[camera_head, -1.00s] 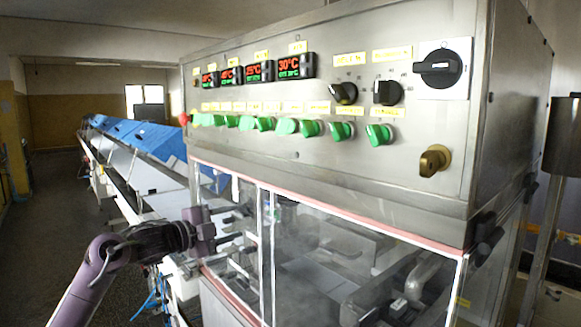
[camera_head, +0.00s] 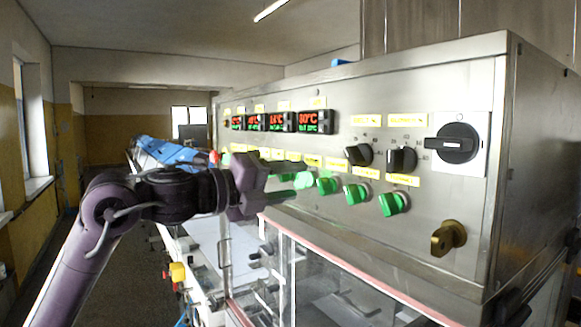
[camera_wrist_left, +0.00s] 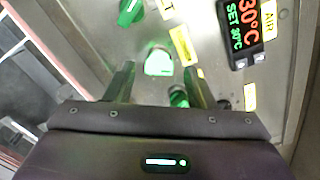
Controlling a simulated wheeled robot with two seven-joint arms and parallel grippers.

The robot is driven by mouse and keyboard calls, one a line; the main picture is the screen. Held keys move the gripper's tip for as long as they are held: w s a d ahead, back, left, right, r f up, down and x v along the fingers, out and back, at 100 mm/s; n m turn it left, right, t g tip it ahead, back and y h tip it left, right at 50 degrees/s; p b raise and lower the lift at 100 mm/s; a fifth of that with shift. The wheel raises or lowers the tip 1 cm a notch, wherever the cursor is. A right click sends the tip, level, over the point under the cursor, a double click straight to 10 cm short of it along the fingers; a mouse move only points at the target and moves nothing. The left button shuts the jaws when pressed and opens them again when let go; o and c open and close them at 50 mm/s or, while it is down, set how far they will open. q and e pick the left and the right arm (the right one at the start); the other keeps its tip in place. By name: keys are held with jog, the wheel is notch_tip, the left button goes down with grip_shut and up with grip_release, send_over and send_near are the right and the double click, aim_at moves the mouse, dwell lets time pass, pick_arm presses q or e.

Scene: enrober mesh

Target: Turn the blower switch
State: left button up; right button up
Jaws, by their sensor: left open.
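A row of green switches runs across the steel control panel (camera_head: 330,205). In the head view the right-hand ones are clear, such as the end green switch (camera_head: 393,202), and those further left are partly hidden by my gripper. The yellow labels are too blurred to tell which one is the blower switch. My left gripper (camera_head: 292,180) is open in front of the row, its fingers pointing at the panel. In the left wrist view a lit green switch (camera_wrist_left: 158,63) shows between the fingertips, apparently not gripped. My right gripper is not in view.
Above the row are temperature displays (camera_head: 314,121), two black knobs (camera_head: 402,159) and a large black rotary switch (camera_head: 456,143). The pink-edged clear guard (camera_head: 345,285) is below the panel.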

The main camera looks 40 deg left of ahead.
pick_arm(q)
jog(key=shift+w+d+r, duration=0.1)
jog(key=shift+w+d, duration=0.1)
jog(key=shift+w, duration=0.05)
jog(key=shift+w+a, duration=0.1)
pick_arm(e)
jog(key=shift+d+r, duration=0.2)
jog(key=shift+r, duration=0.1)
pick_arm(q)
jog(key=shift+c, duration=0.4)
jog(key=c, duration=0.9)
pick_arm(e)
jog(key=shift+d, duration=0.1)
